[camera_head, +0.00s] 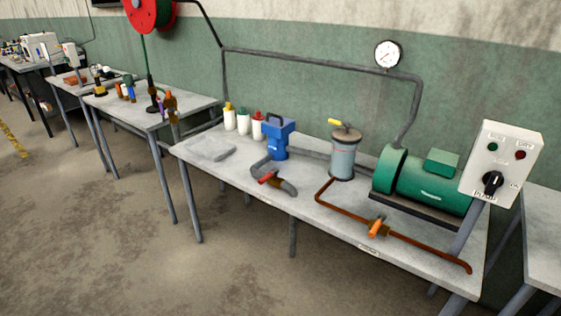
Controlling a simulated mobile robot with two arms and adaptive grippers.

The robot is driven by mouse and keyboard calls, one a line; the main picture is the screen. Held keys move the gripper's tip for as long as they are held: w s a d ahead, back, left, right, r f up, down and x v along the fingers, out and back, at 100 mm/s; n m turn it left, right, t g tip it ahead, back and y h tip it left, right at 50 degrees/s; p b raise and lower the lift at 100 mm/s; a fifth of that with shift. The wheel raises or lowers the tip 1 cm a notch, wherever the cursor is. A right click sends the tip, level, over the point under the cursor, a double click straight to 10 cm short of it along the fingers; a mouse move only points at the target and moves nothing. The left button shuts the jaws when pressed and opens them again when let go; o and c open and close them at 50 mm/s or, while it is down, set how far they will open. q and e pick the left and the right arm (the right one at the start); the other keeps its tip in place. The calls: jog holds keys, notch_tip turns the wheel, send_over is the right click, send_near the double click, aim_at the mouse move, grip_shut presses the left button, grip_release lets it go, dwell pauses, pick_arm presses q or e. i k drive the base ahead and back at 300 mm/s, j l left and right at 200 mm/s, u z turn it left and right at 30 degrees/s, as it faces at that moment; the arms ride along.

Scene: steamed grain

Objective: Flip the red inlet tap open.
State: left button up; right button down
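A small red tap handle (267,177) sits on a brass-coloured valve in a thick grey pipe (288,187) near the front of the middle table. The pipe curves up behind it to a blue unit (278,139) with a dark handle on top. The handle points slantwise across the picture; I cannot tell whether the tap is open or shut. Neither of my grippers is in view, and nothing touches the tap.
An orange tap (376,227) sits on a copper pipe (335,204) along the table's front edge. A grey cylinder (343,155), green motor (430,185) and switch box (500,163) stand to the right. White bottles (243,121) stand behind. The floor (130,240) in front is clear.

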aim_at(275, 171)
jog(key=i+j+z, duration=0.15)
jog(key=i+j, duration=0.15)
jog(key=i+j+z, duration=0.1)
jog(key=i+j, duration=0.2)
jog(key=i+j+z, duration=0.15)
jog(key=j, duration=0.3)
jog(key=i+j+z, duration=0.15)
jog(key=i+j, duration=0.25)
